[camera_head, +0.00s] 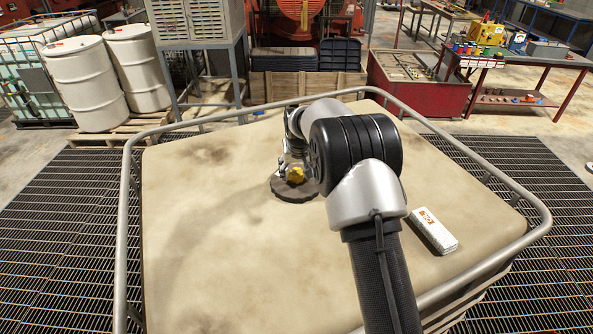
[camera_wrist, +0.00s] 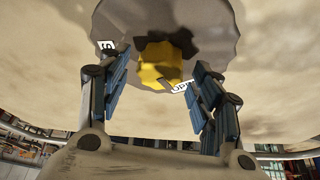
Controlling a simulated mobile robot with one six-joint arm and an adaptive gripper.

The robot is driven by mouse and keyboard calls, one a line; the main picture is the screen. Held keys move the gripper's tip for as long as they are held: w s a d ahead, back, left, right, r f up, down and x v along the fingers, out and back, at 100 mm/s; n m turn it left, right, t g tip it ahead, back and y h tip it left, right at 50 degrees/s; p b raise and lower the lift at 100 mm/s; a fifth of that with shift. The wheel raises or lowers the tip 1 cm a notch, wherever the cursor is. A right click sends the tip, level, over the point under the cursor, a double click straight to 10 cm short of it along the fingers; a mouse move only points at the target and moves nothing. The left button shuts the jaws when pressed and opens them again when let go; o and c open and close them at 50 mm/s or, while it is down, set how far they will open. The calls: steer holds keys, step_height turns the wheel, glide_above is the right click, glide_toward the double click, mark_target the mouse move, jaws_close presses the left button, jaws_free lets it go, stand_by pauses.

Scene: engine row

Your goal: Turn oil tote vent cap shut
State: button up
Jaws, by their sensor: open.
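The oil tote (camera_head: 220,240) has a broad, stained beige top inside a metal rail. A dark round lid (camera_head: 290,191) sits on its top, with the yellow vent cap (camera_head: 295,175) on it. My gripper (camera_head: 291,160) is over the far side of the lid, mostly hidden behind my arm. In the wrist view the yellow cap (camera_wrist: 160,65) shows in front of the dark lid (camera_wrist: 205,20). My gripper (camera_wrist: 158,98) is open there, with one finger on each side of the cap. A gap shows on both sides, and nothing is held.
The metal rail (camera_head: 124,230) runs around the tote top. A white box with an orange label (camera_head: 433,231) lies on the top at the right, near my arm. White drums (camera_head: 85,85) stand on a pallet behind left. The left part of the top is clear.

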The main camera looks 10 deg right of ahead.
steer(key=shift+f, duration=0.1)
steer(key=shift+c, duration=0.4)
steer(key=c, duration=1)
steer(key=shift+m, duration=0.4)
steer(key=m+b, duration=0.1)
steer(key=m, duration=0.1)
steer(key=m+h, duration=0.1)
steer(key=shift+w+a+f+m+g+h+b, duration=0.1)
steer(key=shift+a+m+g+h+b, duration=0.1)
steer(key=shift+m+g+h+b, duration=0.15)
steer(key=m+h, duration=0.1)
steer(key=m, duration=0.2)
steer(key=shift+g, duration=0.25)
steer(key=m+p, duration=0.1)
steer(key=m+g+h, duration=0.1)
steer(key=m, duration=0.1)
steer(key=shift+w+a+r+p, duration=0.1)
steer(key=shift+r+p, duration=0.1)
steer(key=shift+p, duration=0.2)
steer(key=m+p, duration=0.2)
steer(key=shift+m+g, duration=0.35)
steer(key=shift+g, duration=0.05)
steer(key=shift+f+p, duration=0.1)
steer(key=shift+p, duration=0.35)
